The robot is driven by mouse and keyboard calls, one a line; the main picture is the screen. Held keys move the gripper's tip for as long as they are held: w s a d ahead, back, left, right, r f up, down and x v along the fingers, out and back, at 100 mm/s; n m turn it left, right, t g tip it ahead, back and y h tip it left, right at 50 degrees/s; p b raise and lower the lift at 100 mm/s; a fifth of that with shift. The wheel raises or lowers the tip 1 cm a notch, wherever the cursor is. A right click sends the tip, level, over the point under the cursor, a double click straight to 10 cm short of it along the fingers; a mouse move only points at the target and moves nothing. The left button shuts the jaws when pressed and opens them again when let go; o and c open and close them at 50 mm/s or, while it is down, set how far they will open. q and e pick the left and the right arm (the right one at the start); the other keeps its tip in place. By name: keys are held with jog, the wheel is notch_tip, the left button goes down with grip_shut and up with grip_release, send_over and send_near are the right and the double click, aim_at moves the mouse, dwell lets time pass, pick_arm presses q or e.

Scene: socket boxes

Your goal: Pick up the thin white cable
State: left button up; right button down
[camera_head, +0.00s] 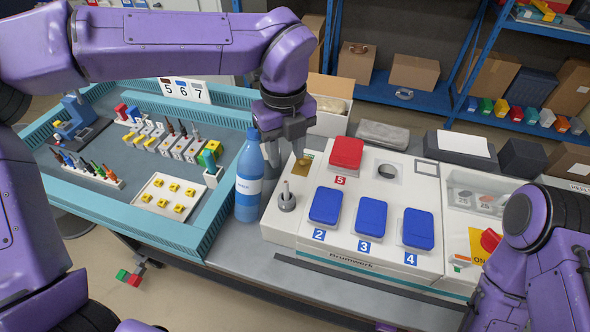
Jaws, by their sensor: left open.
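I cannot make out a thin white cable in this view. My left gripper (286,145) reaches down from the purple arm at the top. It is open, with its fingers over the back left part of the white panel (280,225), beside a brass-coloured socket piece (303,162) and behind the blue bottle. I see nothing between the fingers. A small grey upright post with a round base (287,198) stands on the panel's left. The panel carries a red lidded box (346,153) marked 5 and blue ones marked 2 (325,205), 3 (370,217) and 4 (418,229). My right gripper is out of view.
A blue bottle (248,185) stands close left of the panel. A teal-rimmed workbench (165,228) with tools and a tray of yellow parts (150,180) lies left. A red knob (490,240) is at right. An open carton (325,122) and grey blocks (382,135) stand behind.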

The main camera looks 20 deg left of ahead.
aim_at(286, 182)
pick_arm(q)
notch_tip(286, 182, down, 10)
jog(key=p, duration=0.2)
jog(key=shift+s+r+p, duration=0.1)
jog(key=shift+s+p, duration=0.05)
jog(key=shift+p, duration=0.2)
jog(key=shift+s, duration=0.2)
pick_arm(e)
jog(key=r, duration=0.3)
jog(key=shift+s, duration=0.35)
pick_arm(q)
grip_shut()
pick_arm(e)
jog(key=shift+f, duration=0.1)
